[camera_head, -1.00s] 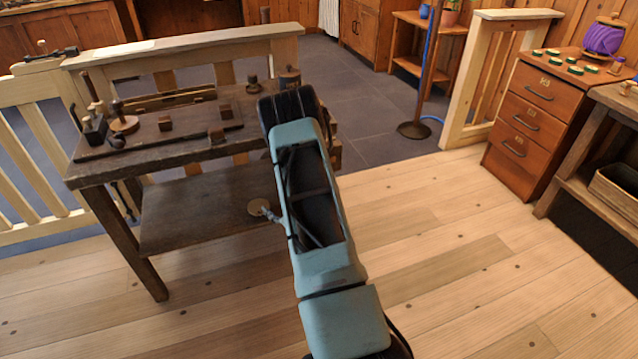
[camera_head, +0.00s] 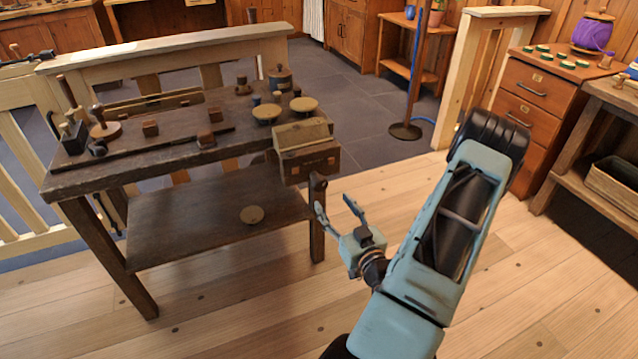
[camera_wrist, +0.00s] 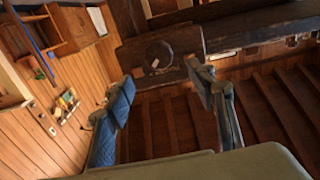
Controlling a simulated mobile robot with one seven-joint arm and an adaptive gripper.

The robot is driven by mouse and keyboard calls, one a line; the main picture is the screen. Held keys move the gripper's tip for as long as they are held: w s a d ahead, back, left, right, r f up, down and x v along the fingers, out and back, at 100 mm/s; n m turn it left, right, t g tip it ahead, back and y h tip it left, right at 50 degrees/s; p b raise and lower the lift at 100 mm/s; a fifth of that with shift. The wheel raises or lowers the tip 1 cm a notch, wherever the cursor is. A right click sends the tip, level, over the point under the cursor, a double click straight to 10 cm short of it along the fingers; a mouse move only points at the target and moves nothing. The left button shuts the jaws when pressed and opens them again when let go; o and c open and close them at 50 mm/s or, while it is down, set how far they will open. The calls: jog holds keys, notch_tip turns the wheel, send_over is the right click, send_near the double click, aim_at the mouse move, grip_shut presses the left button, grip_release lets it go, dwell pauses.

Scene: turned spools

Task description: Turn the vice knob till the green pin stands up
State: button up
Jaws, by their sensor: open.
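The wooden vice (camera_head: 306,152) is fixed at the right end of the dark workbench. A dark knob (camera_head: 318,182) shows at its lower front. In the wrist view, a dark round knob (camera_wrist: 158,52) with a pale mark sits on the vice's wooden face (camera_wrist: 132,52). My gripper (camera_head: 335,203) is open and empty, just in front of and below the vice, apart from the knob. In the wrist view, the blue-padded fingers of my gripper (camera_wrist: 160,76) stand on either side of the line to the knob. I cannot make out a green pin in either view.
The workbench (camera_head: 150,165) carries turned pieces, small blocks and two pale discs near the vice. Its lower shelf (camera_head: 190,232) holds one disc. A drawer cabinet (camera_head: 535,105) stands at the right. The plank floor between is clear.

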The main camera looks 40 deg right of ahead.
aim_at(322, 185)
jog(key=b+x, duration=0.1)
jog(key=x, duration=0.9)
jog(key=shift+w+d, duration=0.15)
jog(key=shift+w, duration=0.05)
jog(key=c, duration=1.2)
jog(key=shift+o, duration=0.2)
jog(key=shift+m, duration=0.4)
